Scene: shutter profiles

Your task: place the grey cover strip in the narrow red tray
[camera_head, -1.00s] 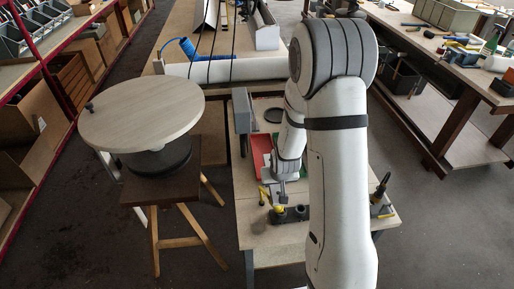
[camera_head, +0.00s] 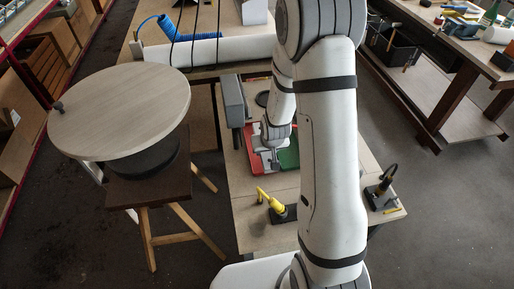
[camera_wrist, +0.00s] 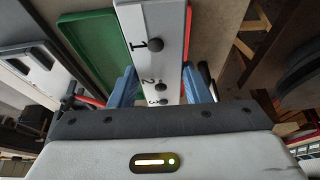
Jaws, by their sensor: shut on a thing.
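The grey cover strip (camera_wrist: 148,25) is a pale strip with numbers and dark knobs, between the blue fingers in the wrist view. My gripper (camera_wrist: 159,88) is shut on one end of it, and the strip widens towards the top of that view. In the head view my gripper (camera_head: 275,143) is over the work table at the red tray (camera_head: 254,140). My gripper and arm hide part of the red tray. Whether the strip touches the tray cannot be told. A green tray (camera_head: 290,155) lies just right of it; it also shows in the wrist view (camera_wrist: 88,45).
A grey upright panel (camera_head: 233,100) stands at the table's left edge. A yellow item (camera_head: 270,201) on a dark base is nearer the front. A dark stand (camera_head: 383,182) is at the right. A round-topped stool (camera_head: 120,110) stands left of the table.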

